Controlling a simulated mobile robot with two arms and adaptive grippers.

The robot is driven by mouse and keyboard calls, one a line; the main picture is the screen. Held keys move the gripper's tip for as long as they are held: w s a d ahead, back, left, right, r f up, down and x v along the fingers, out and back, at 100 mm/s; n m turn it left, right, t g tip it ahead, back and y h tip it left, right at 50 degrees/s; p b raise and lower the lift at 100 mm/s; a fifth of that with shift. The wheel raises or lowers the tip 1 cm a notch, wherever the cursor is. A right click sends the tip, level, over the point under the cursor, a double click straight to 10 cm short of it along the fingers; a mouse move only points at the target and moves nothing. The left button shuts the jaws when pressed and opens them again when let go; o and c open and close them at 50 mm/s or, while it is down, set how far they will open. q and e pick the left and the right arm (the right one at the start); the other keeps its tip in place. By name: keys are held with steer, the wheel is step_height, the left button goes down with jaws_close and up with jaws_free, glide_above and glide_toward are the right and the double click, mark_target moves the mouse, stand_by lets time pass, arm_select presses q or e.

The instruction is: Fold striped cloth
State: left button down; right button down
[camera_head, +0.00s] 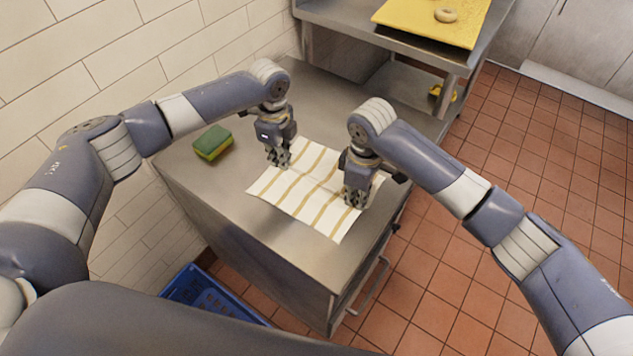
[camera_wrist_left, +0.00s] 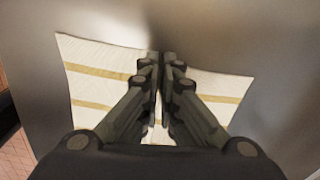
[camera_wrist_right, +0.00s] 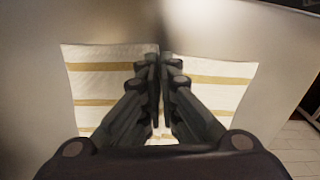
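The striped cloth (camera_head: 303,184), white with tan stripes, lies spread on the steel counter, its middle about flat. My left gripper (camera_head: 278,162) points down at the cloth's upper left edge. In the left wrist view its fingers (camera_wrist_left: 162,58) are nearly together, with cloth (camera_wrist_left: 95,90) on both sides and the edge drawn in between the tips. My right gripper (camera_head: 355,203) points down at the opposite, right edge. In the right wrist view its fingers (camera_wrist_right: 160,58) are likewise closed at the edge of the cloth (camera_wrist_right: 95,82). The fingers hide the pinched spots.
A green and yellow sponge (camera_head: 212,143) lies on the counter (camera_head: 215,190) to the left. A blue crate (camera_head: 205,295) stands on the floor. A tiled wall borders the counter's left.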

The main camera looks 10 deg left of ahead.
steer(key=shift+d+f, duration=0.1)
